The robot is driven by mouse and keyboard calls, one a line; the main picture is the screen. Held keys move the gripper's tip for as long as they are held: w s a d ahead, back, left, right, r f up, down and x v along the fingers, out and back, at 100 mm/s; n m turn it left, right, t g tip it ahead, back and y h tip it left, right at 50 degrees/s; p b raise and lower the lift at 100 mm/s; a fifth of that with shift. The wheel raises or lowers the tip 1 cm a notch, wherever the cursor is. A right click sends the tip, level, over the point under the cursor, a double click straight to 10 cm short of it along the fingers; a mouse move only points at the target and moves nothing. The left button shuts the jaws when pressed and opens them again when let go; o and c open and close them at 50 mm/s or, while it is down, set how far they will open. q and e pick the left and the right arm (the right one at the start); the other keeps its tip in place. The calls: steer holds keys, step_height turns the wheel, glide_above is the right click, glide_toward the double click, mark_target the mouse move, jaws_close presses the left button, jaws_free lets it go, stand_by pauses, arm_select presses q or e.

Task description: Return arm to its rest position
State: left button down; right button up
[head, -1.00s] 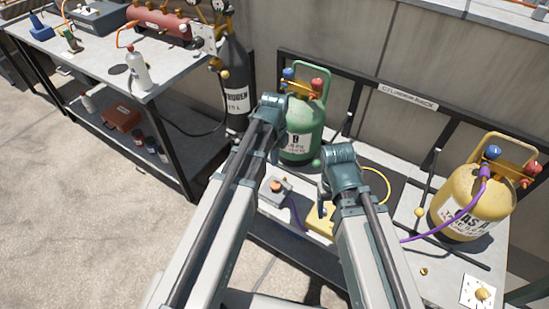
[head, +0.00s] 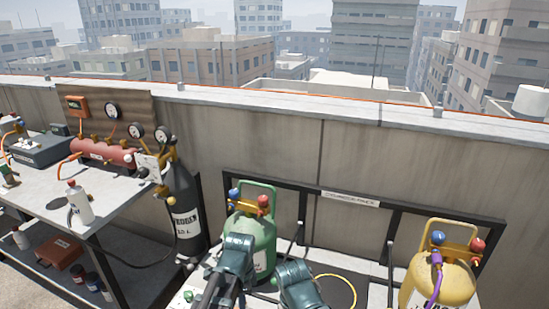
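My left arm (head: 236,262) comes in from the bottom edge, its teal joint in front of the lower part of the green cylinder (head: 252,235). My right arm (head: 297,284) shows only its teal joint, at the bottom edge just right of the left one. The two arms are close together with a small gap between them. Neither gripper's fingers show, so I cannot see whether they hold anything. The green cylinder stands upright with one blue and one red valve knob. A yellow cylinder (head: 441,284) stands upright at the right, with a purple hose at its valve.
A cylinder rack (head: 350,198) runs along the parapet wall (head: 270,150). A dark nitrogen cylinder (head: 184,210) stands left of the green one. A workbench (head: 118,192) at left carries a red manifold (head: 103,152) and a white bottle (head: 78,203). A yellow hose (head: 345,278) loops beside my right arm.

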arm_select(q)
steer(key=s+d+n, duration=0.4)
steer(key=s+n, duration=0.5)
steer(key=n, duration=0.2)
step_height(320, 180, up, 16)
steer(key=p, duration=1.5)
steer(key=shift+a+y+p, duration=0.2)
steer(key=shift+y+p, duration=0.1)
steer(key=shift+p, duration=0.1)
steer(key=shift+w+f, duration=0.1)
